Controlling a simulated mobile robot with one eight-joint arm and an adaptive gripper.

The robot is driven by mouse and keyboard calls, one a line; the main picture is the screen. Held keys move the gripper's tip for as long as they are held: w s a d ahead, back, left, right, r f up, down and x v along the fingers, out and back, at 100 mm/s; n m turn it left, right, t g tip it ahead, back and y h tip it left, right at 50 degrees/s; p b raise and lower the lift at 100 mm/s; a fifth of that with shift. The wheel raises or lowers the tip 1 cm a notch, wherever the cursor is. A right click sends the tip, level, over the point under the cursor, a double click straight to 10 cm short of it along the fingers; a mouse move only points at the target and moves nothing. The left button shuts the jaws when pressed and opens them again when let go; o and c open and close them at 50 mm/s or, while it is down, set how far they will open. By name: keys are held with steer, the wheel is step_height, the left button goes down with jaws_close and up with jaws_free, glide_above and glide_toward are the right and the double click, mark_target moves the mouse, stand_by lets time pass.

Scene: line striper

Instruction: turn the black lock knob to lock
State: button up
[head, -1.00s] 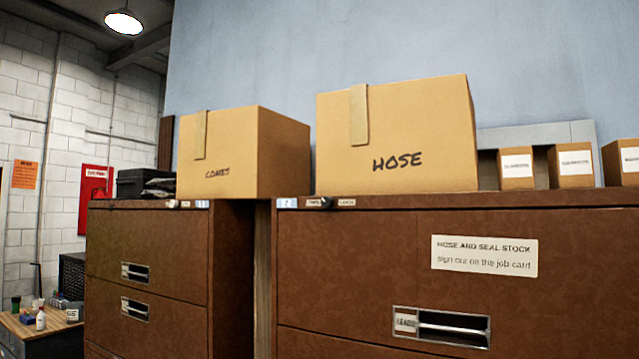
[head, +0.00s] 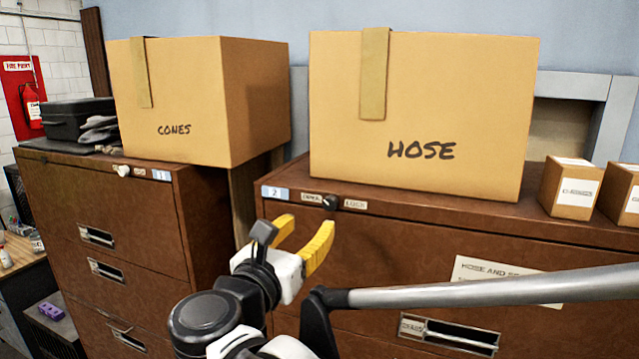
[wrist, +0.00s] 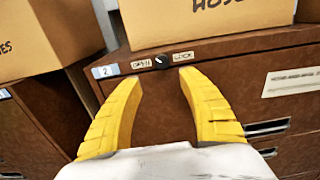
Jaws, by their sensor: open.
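The black lock knob (head: 330,202) sits on the top front rail of the brown cabinet (head: 400,240) marked 2. It lies between a left label (head: 311,198), which seems to read OPEN, and a right LOCK label (head: 355,205). In the wrist view the knob (wrist: 161,62) shows beyond and between my fingertips. My gripper (head: 304,232) has yellow fingers, spread open and empty. It is in front of the cabinet, a little below and left of the knob in the head view. It appears apart from the knob. The knob's exact turn is too small to tell.
A HOSE box (head: 420,115) and smaller cartons (head: 572,188) stand on the cabinet top. Cabinet 1 (head: 110,215), with a white knob (head: 122,170) and a CONES box (head: 190,100) on top, stands to the left across a narrow gap. A drawer handle (head: 450,333) is lower right.

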mark_target(329, 206)
steer(key=p+x, duration=0.2)
steer(key=x, duration=0.8)
steer(key=shift+w+d+f, duration=0.1)
steer(key=shift+d, duration=0.2)
jaws_close()
